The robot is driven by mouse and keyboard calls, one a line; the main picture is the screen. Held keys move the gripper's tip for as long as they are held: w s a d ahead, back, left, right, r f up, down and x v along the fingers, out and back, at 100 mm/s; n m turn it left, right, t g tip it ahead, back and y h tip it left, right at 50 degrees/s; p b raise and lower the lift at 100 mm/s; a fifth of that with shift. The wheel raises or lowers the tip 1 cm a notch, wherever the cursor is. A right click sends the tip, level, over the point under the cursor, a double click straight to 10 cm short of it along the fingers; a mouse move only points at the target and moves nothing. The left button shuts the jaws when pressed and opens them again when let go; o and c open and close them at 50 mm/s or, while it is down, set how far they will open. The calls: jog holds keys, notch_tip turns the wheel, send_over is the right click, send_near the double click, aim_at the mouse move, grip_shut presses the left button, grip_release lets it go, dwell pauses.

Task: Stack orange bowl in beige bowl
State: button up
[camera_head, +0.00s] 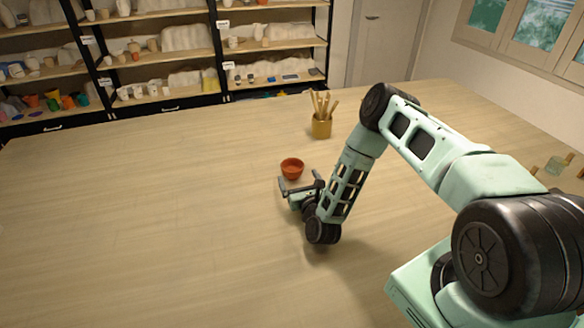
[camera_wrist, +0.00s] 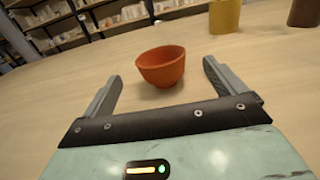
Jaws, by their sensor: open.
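The orange bowl (camera_head: 292,168) stands upright on the wooden table. It also shows in the wrist view (camera_wrist: 162,66), straight ahead of my gripper. My gripper (camera_head: 299,180) is low over the table, pointing at the bowl. Its two fingers (camera_wrist: 161,73) are open and empty, spread to either side of the line to the bowl. The bowl sits at or just beyond the fingertips; I cannot tell whether it is partly between them. I see no beige bowl on the table in either view; my arm hides part of the tabletop.
A mustard pot with wooden tools (camera_head: 322,122) stands behind the bowl. A brown container (camera_wrist: 305,12) shows farther right in the wrist view. Shelves of pottery (camera_head: 160,55) line the back wall. The table's left side is clear.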

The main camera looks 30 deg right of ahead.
aim_at(290, 160)
jog(key=shift+p+x, duration=1.55)
jog(key=shift+x, duration=2.2)
jog(key=shift+f, duration=0.15)
jog(key=shift+c, duration=0.4)
jog(key=c, duration=1.1)
notch_tip(290, 160, up, 10)
jog(key=b, duration=0.4)
